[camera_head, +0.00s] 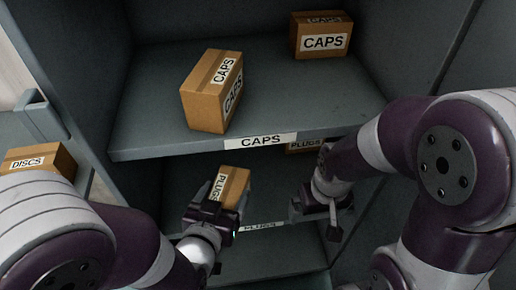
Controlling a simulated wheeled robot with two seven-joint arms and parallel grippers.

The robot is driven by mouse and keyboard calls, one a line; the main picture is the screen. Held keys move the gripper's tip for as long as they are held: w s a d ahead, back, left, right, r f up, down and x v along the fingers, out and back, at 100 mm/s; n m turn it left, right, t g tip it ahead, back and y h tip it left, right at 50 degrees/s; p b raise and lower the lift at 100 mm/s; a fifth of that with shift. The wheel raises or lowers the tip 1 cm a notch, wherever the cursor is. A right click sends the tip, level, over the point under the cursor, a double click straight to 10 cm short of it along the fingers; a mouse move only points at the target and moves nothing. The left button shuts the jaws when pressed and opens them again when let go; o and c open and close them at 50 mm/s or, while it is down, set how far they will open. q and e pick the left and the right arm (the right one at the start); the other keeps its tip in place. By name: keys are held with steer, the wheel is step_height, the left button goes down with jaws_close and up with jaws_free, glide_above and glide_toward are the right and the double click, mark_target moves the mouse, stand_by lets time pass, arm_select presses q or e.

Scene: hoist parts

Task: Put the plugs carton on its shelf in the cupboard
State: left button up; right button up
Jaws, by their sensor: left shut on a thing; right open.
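The plugs carton (234,184) is a small brown box with a white PLUGS label. My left gripper (222,208) is shut on it and holds it in front of the lower opening of the cupboard, by the shelf labelled PLUGS (264,226). The gripper hides the carton's lower part; I cannot tell whether the carton touches the shelf. My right gripper (322,212) is open and empty, to the right of the carton. Another carton labelled PLUGS (304,147) sits farther back in the lower compartment, partly hidden by the upper shelf and my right arm.
The upper shelf, labelled CAPS (260,141), bears a CAPS carton (211,92) near its front and another CAPS carton (321,36) at the back right. A DISCS carton (38,160) stands at the left, outside this compartment. The cupboard's side walls bound both sides.

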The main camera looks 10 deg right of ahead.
arm_select(q)
steer(key=w+f+b, duration=0.2)
steer(key=w+f, duration=0.1)
steer(key=w, duration=0.1)
steer(key=w+f+b, duration=0.2)
steer(key=w+f, duration=0.2)
steer(key=w+f+b, duration=0.3)
steer(key=w+f, duration=0.1)
steer(key=shift+d, duration=0.2)
steer(key=shift+r, duration=0.15)
steer(key=o, duration=1.4)
steer(key=shift+f, duration=0.2)
steer(key=shift+o, duration=0.2)
steer(key=shift+s+a+r+p, duration=0.1)
steer(key=shift+s+r+p, duration=0.1)
steer(key=shift+r+p, duration=0.15)
steer(key=p+v, duration=0.3)
steer(key=v, duration=0.8)
steer(key=shift+s, duration=0.4)
